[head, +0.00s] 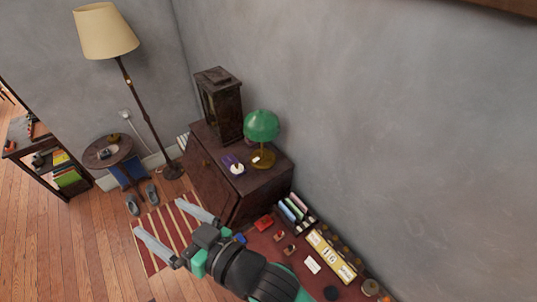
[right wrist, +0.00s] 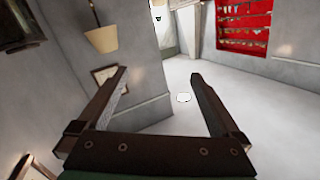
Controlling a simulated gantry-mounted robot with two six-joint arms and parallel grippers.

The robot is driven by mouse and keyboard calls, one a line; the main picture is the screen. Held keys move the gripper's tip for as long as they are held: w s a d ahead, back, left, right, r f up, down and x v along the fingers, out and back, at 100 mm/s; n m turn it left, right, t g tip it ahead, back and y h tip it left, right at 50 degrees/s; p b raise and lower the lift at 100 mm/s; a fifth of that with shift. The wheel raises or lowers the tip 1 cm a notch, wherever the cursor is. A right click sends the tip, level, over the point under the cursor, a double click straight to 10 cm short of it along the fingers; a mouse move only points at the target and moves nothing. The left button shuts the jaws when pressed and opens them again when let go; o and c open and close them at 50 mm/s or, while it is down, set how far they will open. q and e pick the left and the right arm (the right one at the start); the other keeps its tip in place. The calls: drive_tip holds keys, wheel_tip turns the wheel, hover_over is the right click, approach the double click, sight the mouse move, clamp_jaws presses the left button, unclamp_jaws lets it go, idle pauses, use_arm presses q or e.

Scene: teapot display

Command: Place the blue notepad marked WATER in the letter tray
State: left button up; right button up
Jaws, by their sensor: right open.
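My right gripper (head: 156,216) is open and empty, its two fingers spread above the striped rug. In the right wrist view its fingers (right wrist: 158,74) are apart with nothing between them. A small blue item (head: 240,237) shows at the left edge of the red desk top, close beside my right arm. It may be the notepad, but no lettering can be read. A dark rack (head: 312,224) with several coloured upright items stands at the back of the desk. I cannot tell whether it is the letter tray. My left gripper is not in view.
The red desk top (head: 292,262) holds a red item (head: 264,223), a white card (head: 312,264) and a yellow calendar-like block (head: 331,257). A dark cabinet (head: 224,192) with a green lamp (head: 262,127) stands beyond. A floor lamp (head: 107,32) stands at the back left.

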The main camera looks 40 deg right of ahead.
drive_tip(key=s+d+r+t+h, duration=0.1)
drive_tip(key=d+r+t, duration=0.25)
drive_tip(key=r, duration=0.65)
drive_tip(key=d+r+t, duration=0.2)
drive_tip(key=d+r, duration=0.3)
drive_tip(key=r, duration=0.5)
drive_tip(key=s+d+r+t+h, duration=0.1)
drive_tip(key=s+d+r, duration=0.3)
drive_tip(key=r, duration=0.4)
drive_tip(key=s+d+r+t+h, duration=0.2)
drive_tip(key=s+d+r+t, duration=0.1)
drive_tip(key=s+r, duration=0.3)
wheel_tip(320, 180, up, 3)
drive_tip(key=shift+d+f+t+p, duration=0.2)
drive_tip(key=shift+d+t+p, duration=0.2)
drive_tip(key=shift+t, duration=0.35)
